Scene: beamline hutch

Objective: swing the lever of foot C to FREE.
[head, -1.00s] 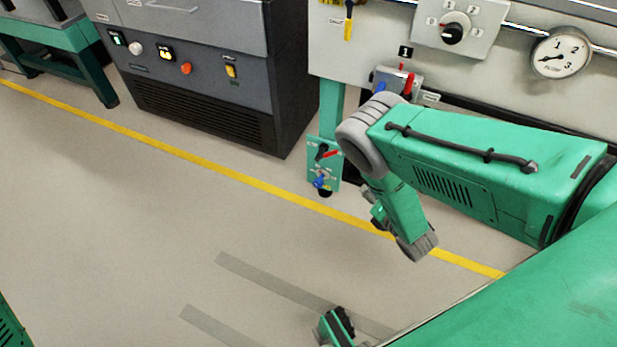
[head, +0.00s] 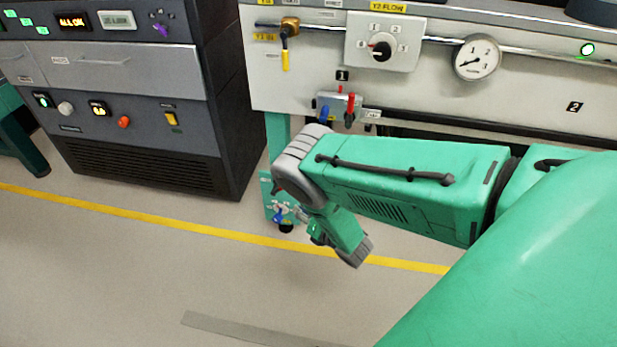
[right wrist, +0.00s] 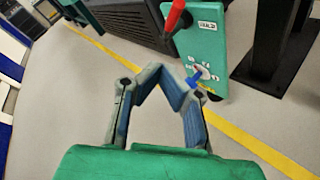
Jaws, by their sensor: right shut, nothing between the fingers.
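A green foot plate (head: 269,205) hangs low at the left end of the bench, partly hidden by my right arm. In the right wrist view the plate (right wrist: 207,50) carries a red lever handle (right wrist: 174,14) at its upper left and a blue lever (right wrist: 194,79) over small white markings lower down. The blue lever (head: 279,215) also shows in the head view. The plate's lettering is too small to read. My right gripper (right wrist: 158,70) is shut and empty, its fingertips just left of the blue lever in the picture; contact cannot be told. My left gripper is out of view.
A dark rack cabinet (head: 150,165) stands left of the plate. Above are a bench panel with a dial knob (head: 381,50), a gauge (head: 477,58) and a red-and-blue valve block (head: 338,107). A black post (right wrist: 275,50) stands right of the plate. The floor around the yellow line (head: 150,225) is clear.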

